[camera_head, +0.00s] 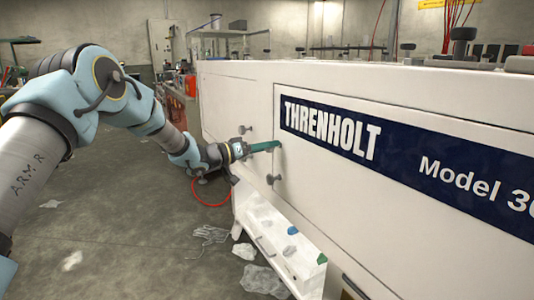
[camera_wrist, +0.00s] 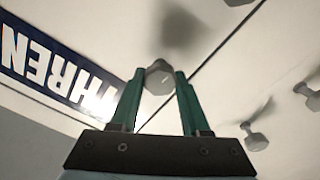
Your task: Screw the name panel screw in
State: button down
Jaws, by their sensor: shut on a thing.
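The name panel (camera_head: 400,112) is a white panel with a dark blue strip reading "THRENHOLT Model 3…" on the side of a large white machine. My gripper (camera_head: 276,146) reaches the panel's left edge, just left of the lettering. In the wrist view, the teal fingers of my gripper (camera_wrist: 160,80) are shut on a grey knob-headed screw (camera_wrist: 158,75) near the panel's seam. The screw's shaft and how deep it sits are hidden. In the head view, the fingers mostly cover this screw.
Other grey knobs stick out nearby, one at upper left (camera_head: 244,129) and one below (camera_head: 272,179); several show in the wrist view (camera_wrist: 254,138). A white tray-like ledge (camera_head: 262,222) with small coloured pieces lies below. A red cable loop (camera_head: 208,205) and scraps are on the floor.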

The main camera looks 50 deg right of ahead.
jog(key=m+b, duration=0.1)
jog(key=m, duration=0.1)
jog(key=m+b, duration=0.2)
jog(key=shift+s+f+m, duration=0.1)
jog(key=shift+f+m, duration=0.1)
jog(key=shift+m, duration=0.1)
jog(key=m+b, duration=0.4)
jog(key=shift+m, duration=0.3)
jog(key=m+b, duration=0.4)
jog(key=shift+s+a+f+m, duration=0.1)
jog(key=shift+m, duration=0.2)
jog(key=m+b, duration=0.3)
jog(key=shift+f+b, duration=0.1)
jog(key=shift+b, duration=0.2)
jog(key=m+b, duration=0.4)
jog(key=m, duration=0.1)
jog(key=shift+b, duration=0.4)
jog(key=m+b, duration=0.4)
jog(key=shift+f+m+b, duration=0.15)
jog(key=shift+m+b, duration=0.15)
jog(key=shift+b, duration=0.05)
jog(key=m+b, duration=0.4)
jog(key=shift+b, duration=0.35)
jog(key=shift+m+b, duration=1.6)
jog(key=shift+m, duration=0.4)
jog(key=shift+r, duration=0.2)
